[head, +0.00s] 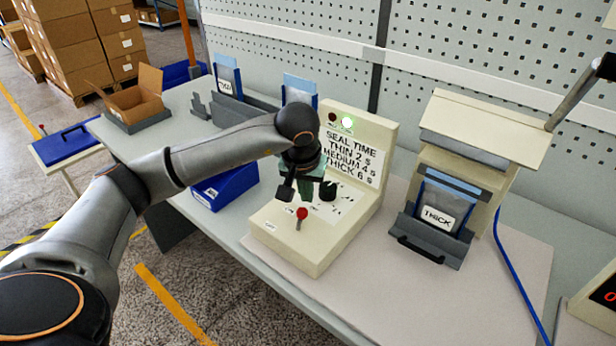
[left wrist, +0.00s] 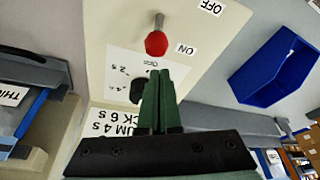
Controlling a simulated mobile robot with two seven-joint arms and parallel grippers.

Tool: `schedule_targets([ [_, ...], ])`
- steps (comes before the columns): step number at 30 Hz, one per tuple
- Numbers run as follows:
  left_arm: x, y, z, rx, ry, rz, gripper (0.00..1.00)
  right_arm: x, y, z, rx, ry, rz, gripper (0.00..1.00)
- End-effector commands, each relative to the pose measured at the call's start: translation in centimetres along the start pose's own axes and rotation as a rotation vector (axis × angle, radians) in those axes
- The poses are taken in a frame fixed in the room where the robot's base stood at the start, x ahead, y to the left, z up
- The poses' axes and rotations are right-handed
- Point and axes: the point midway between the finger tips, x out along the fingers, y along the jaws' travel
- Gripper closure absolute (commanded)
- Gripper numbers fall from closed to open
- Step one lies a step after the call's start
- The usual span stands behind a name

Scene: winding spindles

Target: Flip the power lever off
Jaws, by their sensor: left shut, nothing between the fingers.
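The power lever (head: 302,213) is a short metal stem with a red knob on the front of the cream control box (head: 290,243). In the left wrist view the red knob (left wrist: 156,43) sits beside the ON label (left wrist: 187,48), with the OFF label (left wrist: 212,7) farther up. In the head view the left gripper (head: 304,186) is above and behind the lever. My right gripper is not in view.
A black dial (head: 328,190) is behind the lever. A blue bin (head: 225,187) stands left of the box. A cream sealer (head: 480,135) with a THICK pouch (head: 437,214) stands to the right. The mat between box and sealer is clear.

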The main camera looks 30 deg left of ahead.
Motion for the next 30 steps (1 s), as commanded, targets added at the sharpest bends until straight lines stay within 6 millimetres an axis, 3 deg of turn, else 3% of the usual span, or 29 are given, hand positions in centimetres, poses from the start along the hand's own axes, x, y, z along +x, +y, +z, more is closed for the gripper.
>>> schedule_targets([
  [8, -0.6, 0.0, 1.5, -0.001, 0.0, 0.0, 1.0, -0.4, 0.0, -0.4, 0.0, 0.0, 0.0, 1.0],
  [30, -0.6, 0.1, 1.2, -0.01, 0.057, 0.024, 1.0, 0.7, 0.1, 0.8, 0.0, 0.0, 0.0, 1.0],
])
